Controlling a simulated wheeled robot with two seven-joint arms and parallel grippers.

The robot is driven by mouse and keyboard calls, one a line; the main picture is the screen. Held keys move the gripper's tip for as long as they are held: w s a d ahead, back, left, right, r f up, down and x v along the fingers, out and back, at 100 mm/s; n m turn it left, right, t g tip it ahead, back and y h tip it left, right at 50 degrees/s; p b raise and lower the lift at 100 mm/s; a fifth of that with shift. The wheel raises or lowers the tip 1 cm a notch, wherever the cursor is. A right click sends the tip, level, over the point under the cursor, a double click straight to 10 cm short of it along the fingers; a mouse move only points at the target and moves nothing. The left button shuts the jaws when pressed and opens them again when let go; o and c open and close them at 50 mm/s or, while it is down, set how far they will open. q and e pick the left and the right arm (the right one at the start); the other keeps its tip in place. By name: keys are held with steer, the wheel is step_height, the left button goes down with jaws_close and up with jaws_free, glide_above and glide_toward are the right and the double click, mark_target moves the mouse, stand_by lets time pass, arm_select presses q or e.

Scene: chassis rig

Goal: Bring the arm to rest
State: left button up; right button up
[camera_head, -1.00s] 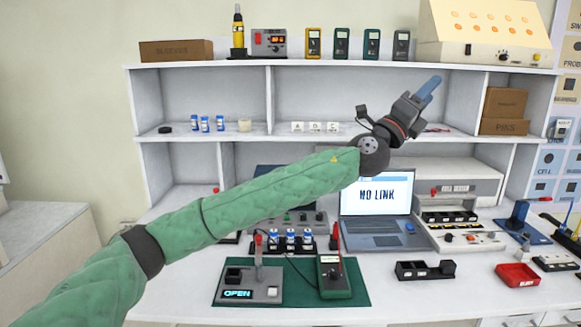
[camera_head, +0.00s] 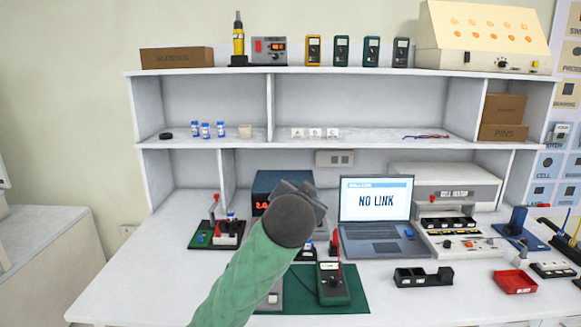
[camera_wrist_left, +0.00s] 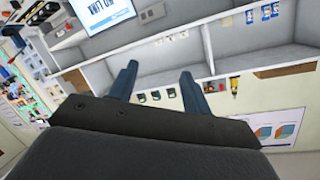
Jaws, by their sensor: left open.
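My left arm, in a green sleeve, comes up from the bottom of the head view and is foreshortened. My left gripper (camera_head: 300,192) is in front of the bench, mostly hidden behind its dark round wrist. In the left wrist view its two blue fingers (camera_wrist_left: 158,84) stand wide apart with nothing between them, so it is open and empty. The shelves show beyond the fingers, at a distance. My right gripper is not in view.
A laptop (camera_head: 376,212) reading "NO LINK" stands right of my gripper. A green mat (camera_head: 353,299) with a meter (camera_head: 332,284) lies beside my forearm. A red-digit device (camera_head: 263,184) is behind the gripper. A red tray (camera_head: 515,281) sits far right.

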arm_select(q)
steer(key=s+a+f+n+g+p, duration=0.1)
steer(key=s+a+f+n+g, duration=0.15)
steer(key=s+a+f, duration=0.55)
steer(key=s+a+f+n+g+p, duration=0.1)
steer(key=s+a+f+g, duration=0.3)
steer(key=f, duration=0.8)
steer(key=s+a+f+n+g+p, duration=0.1)
steer(key=s+a+f+p, duration=0.15)
steer(key=s+f, duration=0.65)
steer(key=s+a+f+g, duration=0.1)
steer(key=s+f+g, duration=0.1)
steer(key=s+f, duration=0.6)
steer(key=s+a+f+n+g+p, duration=0.1)
steer(key=s+f+g, duration=0.2)
steer(key=s+f, duration=0.6)
steer(key=s, duration=0.4)
steer(key=shift+s+y, duration=0.25)
steer(key=shift+y, duration=0.05)
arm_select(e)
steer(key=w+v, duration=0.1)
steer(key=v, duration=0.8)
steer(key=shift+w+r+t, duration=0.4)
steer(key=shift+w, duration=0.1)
